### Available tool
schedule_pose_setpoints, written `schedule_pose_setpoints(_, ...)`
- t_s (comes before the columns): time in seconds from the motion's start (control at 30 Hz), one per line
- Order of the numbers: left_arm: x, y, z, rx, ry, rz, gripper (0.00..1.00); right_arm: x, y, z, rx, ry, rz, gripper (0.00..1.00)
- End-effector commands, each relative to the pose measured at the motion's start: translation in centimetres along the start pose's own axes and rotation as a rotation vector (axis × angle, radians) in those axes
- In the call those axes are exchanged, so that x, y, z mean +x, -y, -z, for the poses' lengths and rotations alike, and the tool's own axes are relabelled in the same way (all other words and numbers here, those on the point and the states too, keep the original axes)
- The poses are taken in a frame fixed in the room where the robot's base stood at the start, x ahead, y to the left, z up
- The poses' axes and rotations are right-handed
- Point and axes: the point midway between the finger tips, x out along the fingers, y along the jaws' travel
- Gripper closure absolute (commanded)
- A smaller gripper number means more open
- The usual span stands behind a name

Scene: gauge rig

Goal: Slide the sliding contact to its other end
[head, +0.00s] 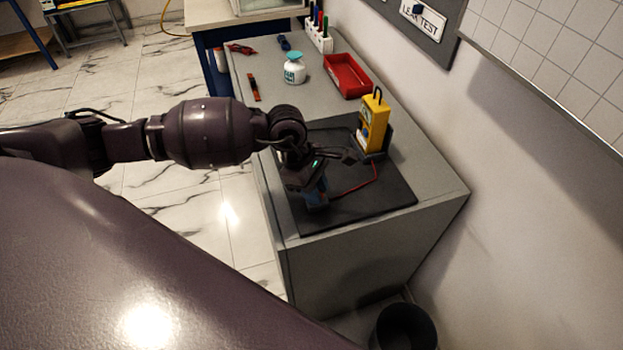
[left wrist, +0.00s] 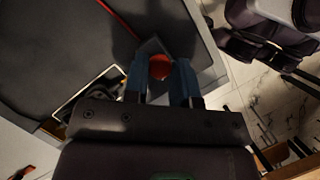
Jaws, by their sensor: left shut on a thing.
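My left gripper (head: 316,194) reaches over the dark mat (head: 372,203) on the grey bench top in the head view, pointing down at the mat's near left part. In the left wrist view, its two blue fingers (left wrist: 160,72) are shut on a round red knob (left wrist: 159,67), which I take to be the sliding contact's handle. The contact's track and its ends are hidden by the hand in the head view and are too dark to make out in the wrist view. A yellow meter (head: 374,122) stands at the mat's back right. My right gripper is in neither view.
A red lead (head: 358,188) runs from the meter towards my gripper. A wall bounds the right side. A dark bin (head: 404,327) stands below.

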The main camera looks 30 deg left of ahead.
Motion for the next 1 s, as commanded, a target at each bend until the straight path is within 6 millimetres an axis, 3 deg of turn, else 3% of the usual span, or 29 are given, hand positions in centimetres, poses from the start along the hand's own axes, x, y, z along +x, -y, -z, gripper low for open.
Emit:
schedule_pose_setpoints(0.03, 0.3, 0.8, -0.7, 0.006, 0.015, 0.019, 1.00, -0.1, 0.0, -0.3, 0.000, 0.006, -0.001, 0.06)
schedule_pose_setpoints(0.2, 0.6, 1.0, -0.9, 0.007, 0.020, 0.027, 1.00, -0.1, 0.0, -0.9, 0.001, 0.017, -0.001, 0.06)
schedule_pose_setpoints(0.23, 0.6, 1.1, -0.9, 0.007, 0.021, 0.027, 0.73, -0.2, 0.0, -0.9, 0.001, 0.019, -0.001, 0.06)
schedule_pose_setpoints(0.4, 0.6, 1.0, -0.8, 0.007, 0.020, 0.026, 0.50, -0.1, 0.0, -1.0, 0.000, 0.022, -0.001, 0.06)
schedule_pose_setpoints(0.77, 0.2, 0.7, -0.6, 0.005, 0.014, 0.017, 0.50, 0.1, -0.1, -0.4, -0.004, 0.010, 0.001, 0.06)
schedule_pose_setpoints(1.0, -2.6, 0.6, -0.5, 0.006, 0.012, 0.014, 0.50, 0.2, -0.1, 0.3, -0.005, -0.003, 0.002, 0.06)
